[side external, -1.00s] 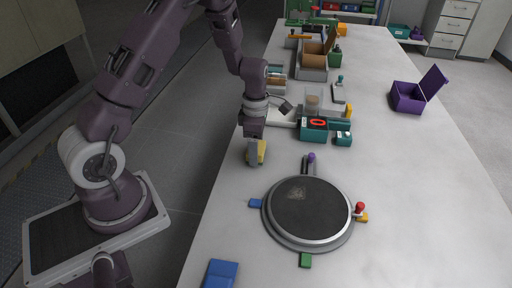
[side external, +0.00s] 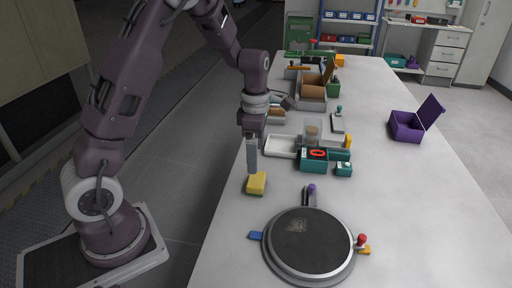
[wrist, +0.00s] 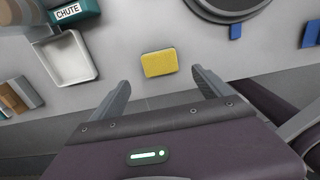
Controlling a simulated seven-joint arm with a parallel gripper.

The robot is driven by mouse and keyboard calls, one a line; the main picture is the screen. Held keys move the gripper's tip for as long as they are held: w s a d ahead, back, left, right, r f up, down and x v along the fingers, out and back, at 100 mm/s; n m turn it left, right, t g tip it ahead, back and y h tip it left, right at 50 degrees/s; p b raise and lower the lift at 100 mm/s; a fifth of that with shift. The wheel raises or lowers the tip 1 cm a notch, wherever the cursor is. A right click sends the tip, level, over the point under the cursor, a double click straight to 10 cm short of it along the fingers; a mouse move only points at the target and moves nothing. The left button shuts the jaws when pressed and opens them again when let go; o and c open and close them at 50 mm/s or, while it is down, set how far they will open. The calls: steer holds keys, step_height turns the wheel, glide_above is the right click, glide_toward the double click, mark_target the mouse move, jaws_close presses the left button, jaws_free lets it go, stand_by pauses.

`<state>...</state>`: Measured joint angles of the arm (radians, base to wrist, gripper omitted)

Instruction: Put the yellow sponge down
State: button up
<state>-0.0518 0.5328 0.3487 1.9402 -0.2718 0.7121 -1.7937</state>
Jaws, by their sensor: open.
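The yellow sponge (side external: 256,183) lies flat on the pale table near its left edge, with a darker green underside. It also shows in the wrist view (wrist: 159,62), apart from both fingers. My gripper (side external: 252,172) is just above and behind the sponge in the side view. In the wrist view my gripper (wrist: 163,82) has its two fingers wide apart with nothing between them.
A round dark turntable (side external: 308,243) with coloured tabs stands to the front right of the sponge. A white tray (side external: 281,146) and a teal box (side external: 313,163) stand behind it. A purple open box (side external: 406,126) is far right.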

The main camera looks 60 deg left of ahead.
steer(key=s+d+r+m+t, duration=0.1)
steer(key=s+d+r+m, duration=0.2)
steer(key=r+m, duration=0.25)
steer(key=s+d+r+m+t, duration=0.1)
steer(key=s+d+r+m, duration=0.25)
steer(key=r, duration=0.35)
steer(key=s+d+r+m+t, duration=0.1)
steer(key=s+d+r+m, duration=0.1)
steer(key=s+m, duration=0.6)
steer(key=s+d+r+m+t, duration=0.2)
steer(key=s+d+m, duration=0.1)
steer(key=s+m, duration=0.5)
steer(key=shift+m+t, duration=0.3)
steer(key=shift+m, duration=0.7)
steer(key=shift+c, duration=0.2)
steer(key=c, duration=0.4)
steer(key=shift+o, duration=0.2)
